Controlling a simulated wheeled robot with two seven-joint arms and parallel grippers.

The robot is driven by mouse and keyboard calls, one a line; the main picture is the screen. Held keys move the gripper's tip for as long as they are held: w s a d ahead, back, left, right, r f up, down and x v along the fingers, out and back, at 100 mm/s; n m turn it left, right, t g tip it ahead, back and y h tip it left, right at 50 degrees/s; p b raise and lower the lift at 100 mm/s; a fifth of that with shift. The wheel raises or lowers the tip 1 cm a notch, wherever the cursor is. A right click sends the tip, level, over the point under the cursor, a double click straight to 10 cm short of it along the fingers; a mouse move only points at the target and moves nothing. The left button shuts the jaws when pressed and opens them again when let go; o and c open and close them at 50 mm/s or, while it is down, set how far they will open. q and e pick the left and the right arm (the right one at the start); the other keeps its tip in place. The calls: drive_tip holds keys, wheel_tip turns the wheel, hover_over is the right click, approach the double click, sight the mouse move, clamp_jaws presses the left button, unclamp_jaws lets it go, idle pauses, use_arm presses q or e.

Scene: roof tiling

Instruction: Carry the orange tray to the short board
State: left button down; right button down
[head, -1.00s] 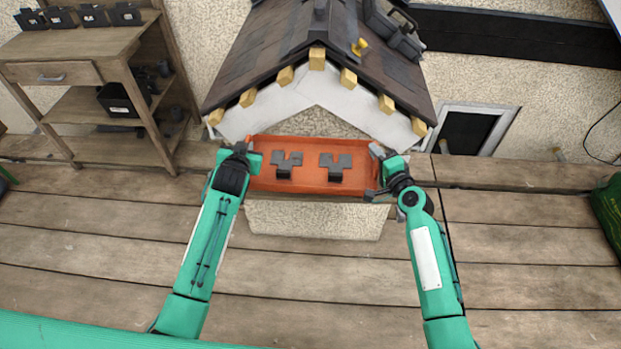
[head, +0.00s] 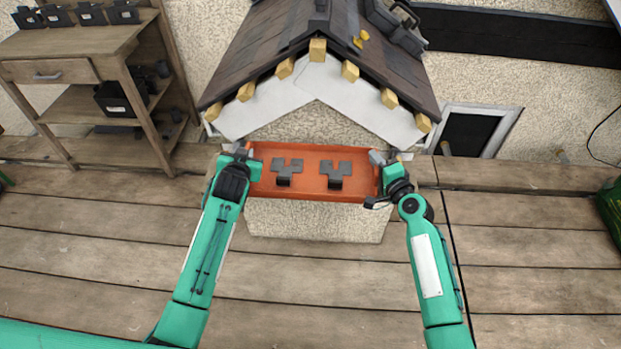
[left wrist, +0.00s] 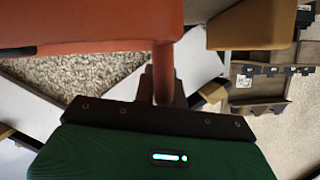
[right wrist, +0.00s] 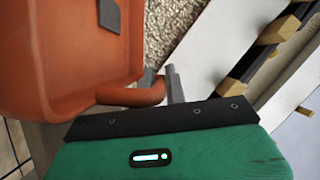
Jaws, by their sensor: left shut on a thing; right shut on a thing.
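The orange tray (head: 312,193) is held level between my two grippers in front of the small house front, below the gable. My left gripper (head: 240,152) is shut on the tray's left handle, which shows in the left wrist view (left wrist: 163,75). My right gripper (head: 381,160) is shut on the right handle, a curved orange bar in the right wrist view (right wrist: 135,96). A pale wooden board (head: 424,172) shows in part beside the tray's right end; the tray and grippers hide the rest.
The tiled roof (head: 290,55) with rafter ends (head: 317,50) overhangs just behind the tray. A wooden workbench (head: 75,60) with black boxes stands at the left. A dark framed opening (head: 470,130) is in the wall at right. The plank floor (head: 530,235) is largely clear.

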use_arm(q)
drive_tip(key=c, duration=1.5)
unclamp_jaws()
use_arm(e)
drive_tip(key=c, duration=1.5)
unclamp_jaws()
drive_tip(key=shift+f, duration=0.1)
use_arm(q)
drive_tip(key=shift+o, duration=0.2)
use_arm(e)
drive_tip(key=shift+o, duration=0.2)
use_arm(q)
drive_tip(key=shift+s, duration=0.15)
use_arm(e)
drive_tip(key=shift+s+d, duration=0.25)
drive_tip(key=shift+s, duration=0.3)
use_arm(q)
drive_tip(key=v, duration=1.1)
drive_tip(key=shift+s+r, duration=0.15)
drive_tip(key=shift+s, duration=0.2)
use_arm(e)
drive_tip(key=v, duration=1.1)
